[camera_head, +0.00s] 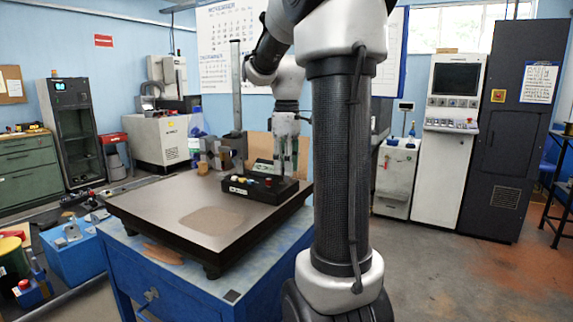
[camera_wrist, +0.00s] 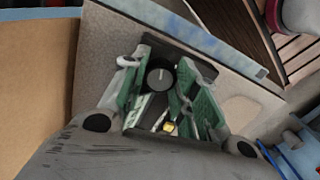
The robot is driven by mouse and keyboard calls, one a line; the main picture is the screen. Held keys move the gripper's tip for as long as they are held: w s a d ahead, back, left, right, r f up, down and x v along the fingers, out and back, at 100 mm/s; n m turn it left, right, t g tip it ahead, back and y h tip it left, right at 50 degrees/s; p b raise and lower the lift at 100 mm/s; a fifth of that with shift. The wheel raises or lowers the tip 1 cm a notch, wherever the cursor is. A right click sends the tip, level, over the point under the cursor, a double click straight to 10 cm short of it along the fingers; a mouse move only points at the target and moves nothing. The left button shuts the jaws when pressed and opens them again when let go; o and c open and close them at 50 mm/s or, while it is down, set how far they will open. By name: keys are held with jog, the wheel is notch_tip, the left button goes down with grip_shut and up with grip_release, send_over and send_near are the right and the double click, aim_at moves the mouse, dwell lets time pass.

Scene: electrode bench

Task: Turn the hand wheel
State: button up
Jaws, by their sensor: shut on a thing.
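In the wrist view a black round wheel or knob (camera_wrist: 160,75) with a pale mark lies between my fingertips; I take it as the hand wheel. My gripper (camera_wrist: 163,82) has green-padded fingers closed on it, one on each side. A small white piece (camera_wrist: 128,62) shows by the left fingertip. In the head view my gripper (camera_head: 286,168) points down at the right end of a black control box (camera_head: 255,191) with coloured buttons. The wheel is hidden there by the fingers.
The box stands on a dark plate (camera_head: 150,218) on a blue bench (camera_head: 180,290). A tall grey column (camera_head: 237,100) rises just left of my gripper. The plate's front left is clear.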

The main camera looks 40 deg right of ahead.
jog(key=shift+m, duration=0.4)
jog(key=m, duration=0.4)
jog(key=shift+m, duration=0.4)
jog(key=m, duration=0.5)
jog(key=o, duration=1)
jog(key=shift+r, duration=0.1)
notch_tip(320, 180, up, 12)
jog(key=shift+d+f, duration=0.1)
